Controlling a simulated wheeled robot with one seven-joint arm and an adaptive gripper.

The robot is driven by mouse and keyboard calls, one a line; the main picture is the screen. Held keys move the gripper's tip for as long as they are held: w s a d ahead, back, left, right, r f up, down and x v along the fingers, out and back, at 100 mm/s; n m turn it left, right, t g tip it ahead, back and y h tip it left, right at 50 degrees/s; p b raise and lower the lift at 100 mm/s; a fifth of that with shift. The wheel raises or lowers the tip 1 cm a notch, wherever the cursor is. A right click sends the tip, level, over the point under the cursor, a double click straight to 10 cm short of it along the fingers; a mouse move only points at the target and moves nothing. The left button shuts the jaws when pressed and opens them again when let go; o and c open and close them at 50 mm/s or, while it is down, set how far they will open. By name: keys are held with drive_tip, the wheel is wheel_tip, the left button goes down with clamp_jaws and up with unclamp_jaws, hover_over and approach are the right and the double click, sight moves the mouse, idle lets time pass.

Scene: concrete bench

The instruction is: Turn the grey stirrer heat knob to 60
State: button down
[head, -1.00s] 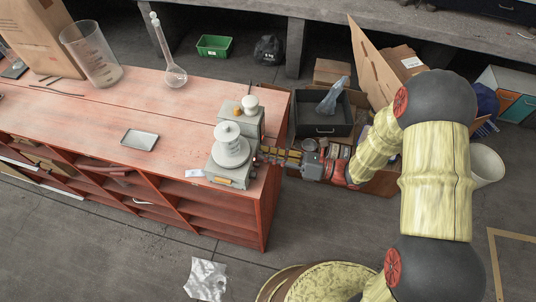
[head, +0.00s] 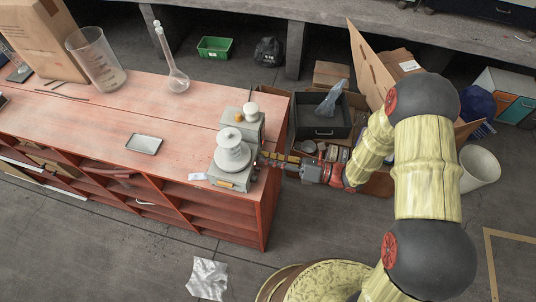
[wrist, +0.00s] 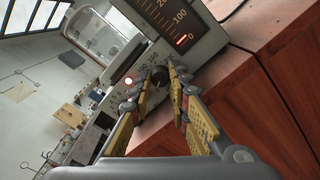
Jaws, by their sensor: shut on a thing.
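The grey stirrer (head: 231,181) stands near the right end of the red bench, with a white stacked round piece (head: 232,153) on top. My gripper (head: 264,159) reaches in from the right and meets the stirrer's right side. In the wrist view its yellow fingers (wrist: 160,90) are shut on a dark round knob (wrist: 160,76) on the grey panel, one finger on each side. Printed numbers ring the knob, partly hidden by the fingers; I cannot read its setting surely. A scale display (wrist: 178,18) sits above.
Another grey device (head: 240,119) with a white ball-shaped top stands just behind the stirrer. A small tray (head: 144,144), a flask (head: 178,82) and a beaker (head: 100,70) are farther left. A dark crate (head: 323,130) stands beyond the bench's right end.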

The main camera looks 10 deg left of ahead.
drive_tip(key=m+p, duration=0.1)
drive_tip(key=p, duration=0.1)
drive_tip(key=m+p, duration=0.3)
drive_tip(key=p, duration=0.1)
drive_tip(key=shift+r, duration=0.25)
drive_tip(key=m+p, duration=0.3)
drive_tip(key=shift+f+m, duration=0.2)
drive_tip(key=shift+m, duration=0.1)
drive_tip(key=c, duration=1.7)
unclamp_jaws()
drive_tip(key=shift+o, duration=0.2)
drive_tip(key=shift+f, duration=0.1)
